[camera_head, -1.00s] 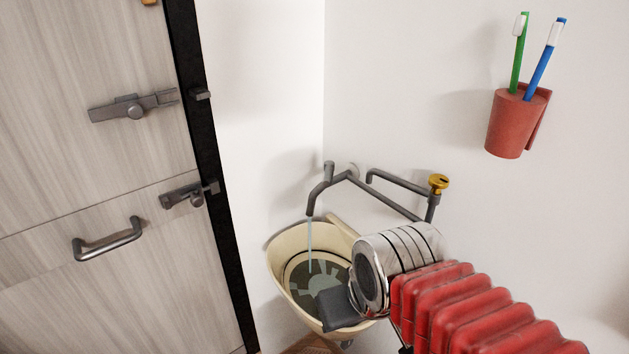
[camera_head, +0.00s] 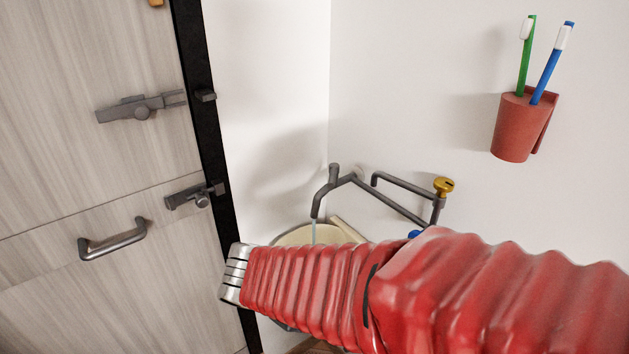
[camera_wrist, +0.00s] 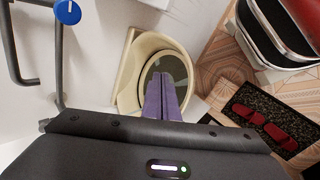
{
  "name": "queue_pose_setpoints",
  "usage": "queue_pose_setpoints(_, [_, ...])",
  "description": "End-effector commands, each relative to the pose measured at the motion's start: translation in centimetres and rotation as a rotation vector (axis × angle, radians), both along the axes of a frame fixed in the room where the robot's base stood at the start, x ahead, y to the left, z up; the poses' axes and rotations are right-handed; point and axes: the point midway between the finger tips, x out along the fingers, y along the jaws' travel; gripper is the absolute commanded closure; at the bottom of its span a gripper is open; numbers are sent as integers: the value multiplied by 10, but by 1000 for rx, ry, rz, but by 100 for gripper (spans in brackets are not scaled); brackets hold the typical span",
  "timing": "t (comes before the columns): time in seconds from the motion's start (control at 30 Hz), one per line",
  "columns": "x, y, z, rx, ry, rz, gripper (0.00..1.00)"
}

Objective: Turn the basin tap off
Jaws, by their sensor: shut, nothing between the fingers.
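The basin tap is a grey pipe with a spout (camera_head: 318,203) on the white wall, and a thin stream of water (camera_head: 313,233) falls from it. A blue knob (camera_head: 414,234) barely shows above my red arm; it is clear at the top left of the wrist view (camera_wrist: 68,12), with a white mark. A yellow knob (camera_head: 444,186) sits on the upper pipe. The cream basin (camera_head: 300,237) is mostly hidden behind my arm but shows in the wrist view (camera_wrist: 126,85). My gripper (camera_wrist: 165,80) is shut and empty, its purple fingers over the basin, apart from the blue knob.
A wooden door (camera_head: 70,155) with latches and a handle (camera_head: 112,240) stands at left, beside a black frame. A red cup (camera_head: 517,128) with two toothbrushes hangs on the right wall. A dark mat (camera_wrist: 258,112) with red slippers (camera_wrist: 285,135) lies on the floor.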

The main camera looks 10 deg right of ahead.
Motion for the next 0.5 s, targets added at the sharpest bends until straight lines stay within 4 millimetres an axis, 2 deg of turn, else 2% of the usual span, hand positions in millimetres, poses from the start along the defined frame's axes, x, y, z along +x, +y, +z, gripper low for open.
queue_pose_setpoints(0.27, [49, 21, 16, -208, -143, 122, 100])
queue_pose_setpoints(0.5, [91, 48, 43, -332, -329, 213, 100])
